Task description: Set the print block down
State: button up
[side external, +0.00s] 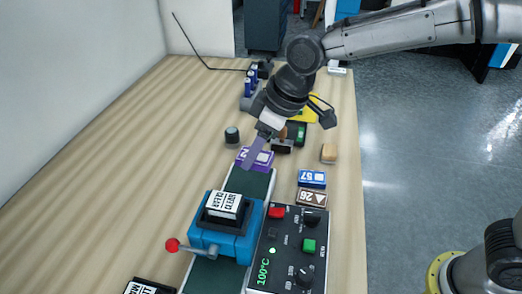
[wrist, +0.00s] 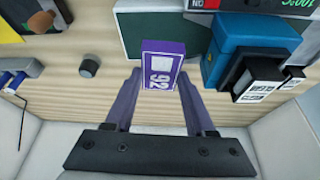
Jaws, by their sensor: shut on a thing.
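The purple print block (wrist: 160,62) has a white label with digits on its face. My gripper (wrist: 160,80) is shut on it, with one purple-grey finger on each side in the wrist view. In the side external view the block (side external: 264,158) is at the far end of the dark green strip (side external: 250,182), and my gripper (side external: 252,155) reaches down to it from above, partly hiding it. I cannot tell whether the block touches the strip.
A blue press (side external: 225,232) with a red-knobbed lever stands on the strip nearer the camera. A control box (side external: 288,250) reading 100°C is beside it. Blue (side external: 312,179) and brown (side external: 312,197) blocks lie right of the strip. A dark knob (side external: 232,135) stands left. The table's left side is clear.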

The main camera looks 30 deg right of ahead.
jog(key=w+d+f+m+h, duration=0.1)
jog(key=d+f+m, duration=0.1)
jog(key=d, duration=0.6)
jog(key=w+d+f+m+h, duration=0.1)
jog(key=d+m, duration=0.3)
jog(key=d, duration=0.4)
jog(key=w+d+f+m+h, duration=0.1)
jog(key=d+f+m, duration=0.2)
jog(key=d, duration=0.5)
jog(key=shift+w+d+t, duration=0.2)
jog(key=shift+w+t, duration=0.15)
jog(key=shift+t, duration=0.05)
jog(key=shift+d+f+m+h, duration=0.2)
jog(key=shift+m+h, duration=0.1)
jog(key=shift+m, duration=0.1)
jog(key=shift+w+m+h, duration=0.15)
jog(key=shift+m+h, duration=0.15)
jog(key=shift+m, duration=0.4)
